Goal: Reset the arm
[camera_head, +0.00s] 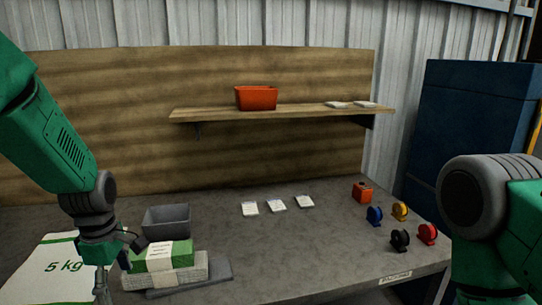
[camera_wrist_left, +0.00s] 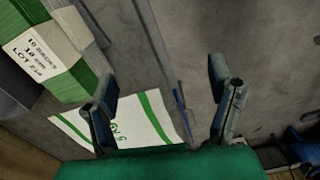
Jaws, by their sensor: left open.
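My left arm comes in from the left in the head view, with its left gripper (camera_head: 102,285) pointing down beside the stacked bundles, partly cut off by the bottom edge. In the left wrist view the two fingers of the left gripper (camera_wrist_left: 165,88) stand wide apart with nothing between them. The white sack with green stripes marked 5 kg (camera_head: 58,268) lies flat on the table, left of the gripper; it also shows in the left wrist view (camera_wrist_left: 142,122). Part of my right arm shows at the right edge of the head view; its gripper is out of view.
A green labelled bundle (camera_head: 158,257) lies on a pale bundle (camera_head: 185,274), close right of my gripper. Behind is a grey bin (camera_head: 167,221). Several coloured rolls (camera_head: 375,215) stand at the table's right. A shelf (camera_head: 200,114) carries an orange bin (camera_head: 256,98). The table's middle front is clear.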

